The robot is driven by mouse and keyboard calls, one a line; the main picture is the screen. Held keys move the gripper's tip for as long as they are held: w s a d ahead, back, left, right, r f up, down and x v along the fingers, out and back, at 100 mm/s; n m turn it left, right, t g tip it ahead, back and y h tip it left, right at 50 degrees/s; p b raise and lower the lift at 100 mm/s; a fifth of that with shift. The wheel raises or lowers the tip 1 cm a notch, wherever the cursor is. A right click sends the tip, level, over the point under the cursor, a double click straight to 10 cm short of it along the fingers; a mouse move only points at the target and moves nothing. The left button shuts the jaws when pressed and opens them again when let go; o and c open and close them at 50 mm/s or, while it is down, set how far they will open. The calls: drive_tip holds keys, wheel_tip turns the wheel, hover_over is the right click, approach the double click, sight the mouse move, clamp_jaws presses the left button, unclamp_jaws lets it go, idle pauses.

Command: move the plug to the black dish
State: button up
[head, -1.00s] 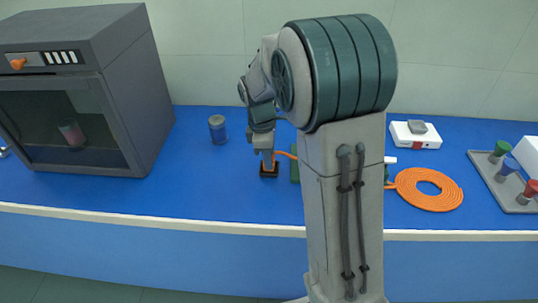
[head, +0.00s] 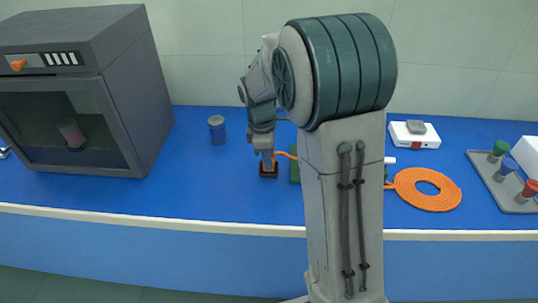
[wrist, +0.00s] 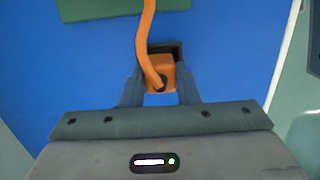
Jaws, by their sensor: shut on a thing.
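The plug is an orange block (wrist: 161,73) on the end of an orange cable, seen in the wrist view. My gripper (wrist: 160,88) is shut on it, one finger on each side. The black dish (head: 269,172) is small and square on the blue bench, directly under my gripper (head: 268,165) in the head view. In the wrist view the dish (wrist: 173,48) shows just behind the plug and is mostly hidden by it. I cannot tell whether the plug touches the dish floor.
A green board (wrist: 95,8) lies close by. The orange cable coil (head: 428,189) and a white box (head: 415,135) are right of my arm. A rack (head: 503,182) is at far right.

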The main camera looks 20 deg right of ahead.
drive_tip(key=shift+f+b, duration=0.4)
drive_tip(key=shift+f, duration=0.2)
drive_tip(key=o, duration=0.7)
wheel_tip(320, 180, up, 11)
drive_tip(key=a+p, duration=0.1)
drive_tip(key=p, duration=0.8)
drive_tip(key=shift+w, duration=0.2)
drive_tip(key=shift+a, duration=0.15)
drive_tip(key=s+r+m+t, duration=0.1)
drive_tip(key=s+r+m, duration=0.2)
drive_tip(key=s+m, duration=0.4)
drive_tip(key=s+d+r+m+t+y, duration=0.1)
drive_tip(key=s+r+m, duration=0.3)
drive_tip(key=s, duration=1)
drive_tip(key=m+t, duration=0.1)
drive_tip(key=m, duration=0.2)
drive_tip(key=shift+s+d, duration=0.15)
drive_tip(key=shift+s, duration=0.25)
